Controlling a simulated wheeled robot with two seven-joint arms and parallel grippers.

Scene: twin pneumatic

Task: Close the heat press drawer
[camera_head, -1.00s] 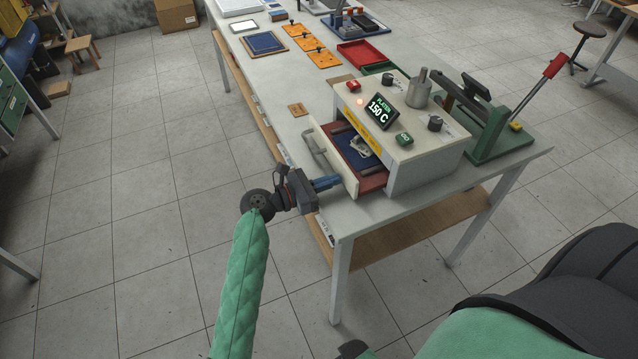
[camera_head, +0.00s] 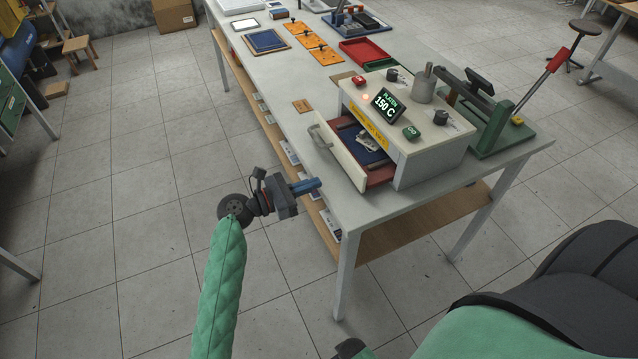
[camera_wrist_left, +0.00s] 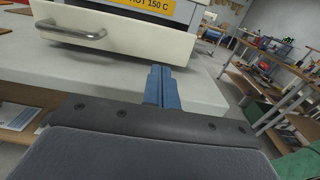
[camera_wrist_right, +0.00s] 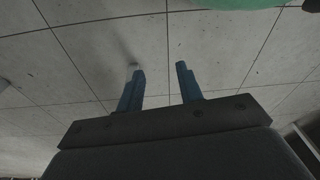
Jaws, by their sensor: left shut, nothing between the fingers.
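The heat press (camera_head: 405,118) is a white box on the table, with a display reading 150 C. Its drawer (camera_head: 342,158) is pulled out toward the left, with a red and blue inside and a small pale item (camera_head: 370,140) in it. The white drawer front with its metal handle (camera_wrist_left: 70,32) also shows in the left wrist view. My left gripper (camera_head: 318,184) is shut and empty, apart from the drawer, in front of and below its front panel at the table edge. My right gripper (camera_wrist_right: 157,70) is open and empty, above bare floor in the right wrist view; its fingers are spread.
The table (camera_head: 400,205) has its near corner beside my left gripper. A green lever press (camera_head: 500,125) stands right of the heat press. A red tray (camera_head: 365,51), orange plates (camera_head: 324,52) and a blue pad (camera_head: 266,41) lie further back. A lower wooden shelf (camera_head: 420,228) runs underneath.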

